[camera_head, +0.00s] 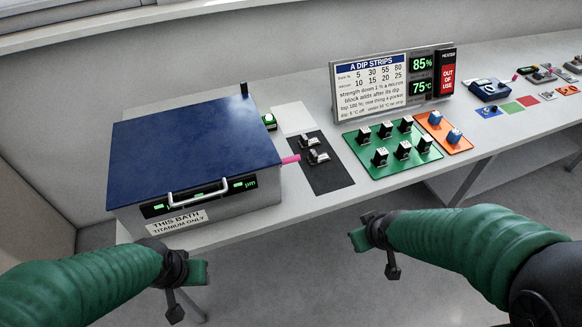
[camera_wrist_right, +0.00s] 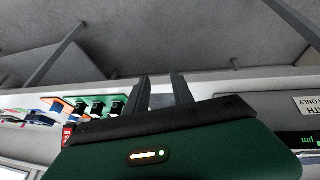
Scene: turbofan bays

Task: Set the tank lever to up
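The tank is a grey box with a dark blue lid (camera_head: 195,145) on the left of the bench in the head view. A short pink handle (camera_head: 290,159) sticks out from its right side. A small dark upright post (camera_head: 244,89) stands at its back right corner. I cannot tell for certain which of these is the tank lever. My left gripper (camera_head: 184,290) is in front of the bench, below the tank, apart from it; its fingers are unclear. My right gripper (camera_head: 378,258) is in front of the bench; its two fingers (camera_wrist_right: 162,92) are apart and empty in the right wrist view.
A black plate (camera_head: 326,178) with metal clips lies right of the tank. A green board (camera_head: 376,168) with several black blocks and an orange board (camera_head: 447,143) with blue blocks follow. A sign panel (camera_head: 390,95) stands behind them. The floor in front is clear.

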